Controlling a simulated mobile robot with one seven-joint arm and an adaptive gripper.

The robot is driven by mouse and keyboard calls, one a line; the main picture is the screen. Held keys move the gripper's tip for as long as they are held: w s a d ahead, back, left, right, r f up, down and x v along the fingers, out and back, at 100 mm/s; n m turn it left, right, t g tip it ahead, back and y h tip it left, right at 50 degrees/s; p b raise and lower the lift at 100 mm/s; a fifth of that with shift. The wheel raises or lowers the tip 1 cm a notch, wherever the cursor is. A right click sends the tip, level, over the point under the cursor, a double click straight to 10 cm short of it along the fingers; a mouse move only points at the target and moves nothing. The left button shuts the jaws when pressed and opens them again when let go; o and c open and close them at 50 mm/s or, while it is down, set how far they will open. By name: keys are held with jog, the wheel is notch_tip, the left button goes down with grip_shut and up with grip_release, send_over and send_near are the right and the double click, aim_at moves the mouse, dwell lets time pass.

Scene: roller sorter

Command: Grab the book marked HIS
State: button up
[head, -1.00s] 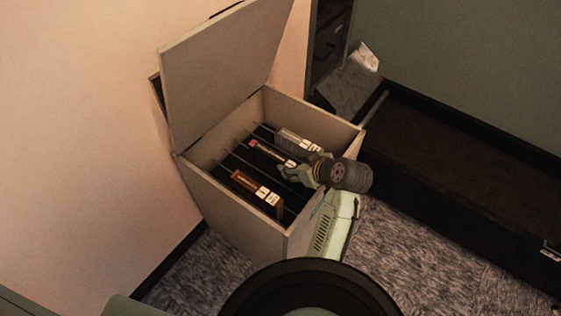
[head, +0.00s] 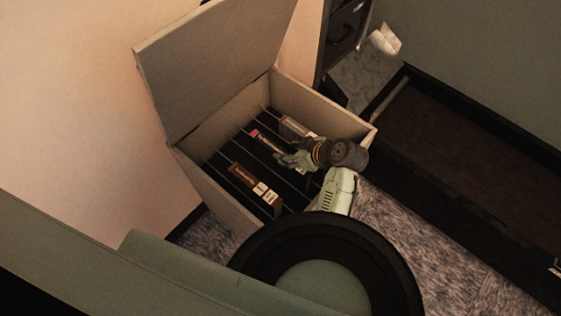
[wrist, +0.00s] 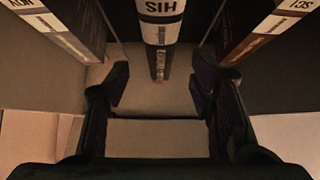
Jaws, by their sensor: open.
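The book marked HIS (wrist: 160,35) stands in the middle at the top of the wrist view, its white label upside down. In the head view it appears to be the thin middle book with a pink end (head: 256,135), partly hidden by my gripper. My gripper (head: 290,158) is over the open box near this book's label end. In the wrist view my gripper (wrist: 171,82) has its two fingers spread apart, one to each side of the book's line. No book is visibly held, and I cannot tell whether the fingers touch it.
A book marked SCI (wrist: 270,30) and another labelled book (wrist: 65,35) stand on either side. The box (head: 215,203) has thin dividers, side walls and a raised lid (head: 215,60).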

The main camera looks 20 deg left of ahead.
aim_at(281, 151)
jog(key=p+x, duration=0.1)
jog(key=x, duration=0.4)
jog(key=shift+a+f, duration=0.2)
jog(key=shift+f, duration=0.1)
grip_shut()
dwell(0.4)
jog(key=shift+w+r, duration=0.1)
jog(key=shift+r, duration=0.05)
dwell(0.3)
